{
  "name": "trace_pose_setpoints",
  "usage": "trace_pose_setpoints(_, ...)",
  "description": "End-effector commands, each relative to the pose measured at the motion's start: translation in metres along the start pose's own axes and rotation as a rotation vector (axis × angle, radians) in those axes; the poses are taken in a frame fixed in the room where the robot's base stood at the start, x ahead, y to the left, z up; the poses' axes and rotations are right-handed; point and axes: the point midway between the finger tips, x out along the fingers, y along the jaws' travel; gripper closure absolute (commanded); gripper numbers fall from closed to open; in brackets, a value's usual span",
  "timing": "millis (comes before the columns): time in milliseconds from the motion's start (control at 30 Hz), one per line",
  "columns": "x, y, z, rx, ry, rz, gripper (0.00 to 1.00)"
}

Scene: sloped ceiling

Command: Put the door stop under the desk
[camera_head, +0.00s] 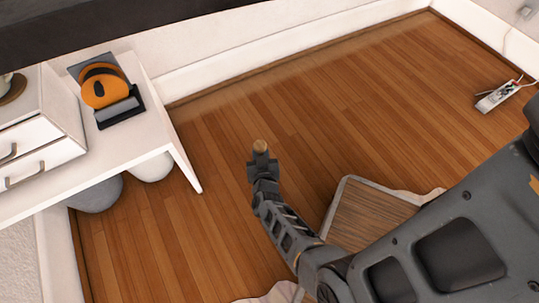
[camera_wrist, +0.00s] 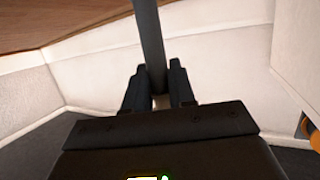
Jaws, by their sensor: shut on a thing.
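My gripper (camera_head: 260,165) is shut on a small round tan piece, which I take to be the door stop (camera_head: 260,146). It is over the wooden floor, to the right of the desk's leg and clear of the desk. The white desk (camera_head: 150,130) stands at the left. In the wrist view, my gripper (camera_wrist: 158,85) has its fingers close together, with a pale sliver between them. A dark upright bar rises between the fingertips; I cannot tell whether it belongs to the held piece. Most of the piece is hidden.
Grey (camera_head: 97,195) and white (camera_head: 152,167) rounded things sit under the desk. A white drawer unit (camera_head: 45,125) and an orange item (camera_head: 102,90) stand on it. A wood-topped piece (camera_head: 365,215) is beside my arm. A power strip (camera_head: 498,96) lies far right. Floor between is clear.

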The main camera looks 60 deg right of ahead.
Motion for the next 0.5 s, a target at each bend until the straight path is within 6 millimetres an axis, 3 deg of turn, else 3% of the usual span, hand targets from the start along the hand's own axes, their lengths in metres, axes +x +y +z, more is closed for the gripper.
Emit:
trace_pose_setpoints(267,0.007,-0.006,0.004,-0.002,0.006,0.001,1.00)
trace_pose_setpoints(500,0.016,-0.006,0.032,-0.002,0.005,0.001,1.00)
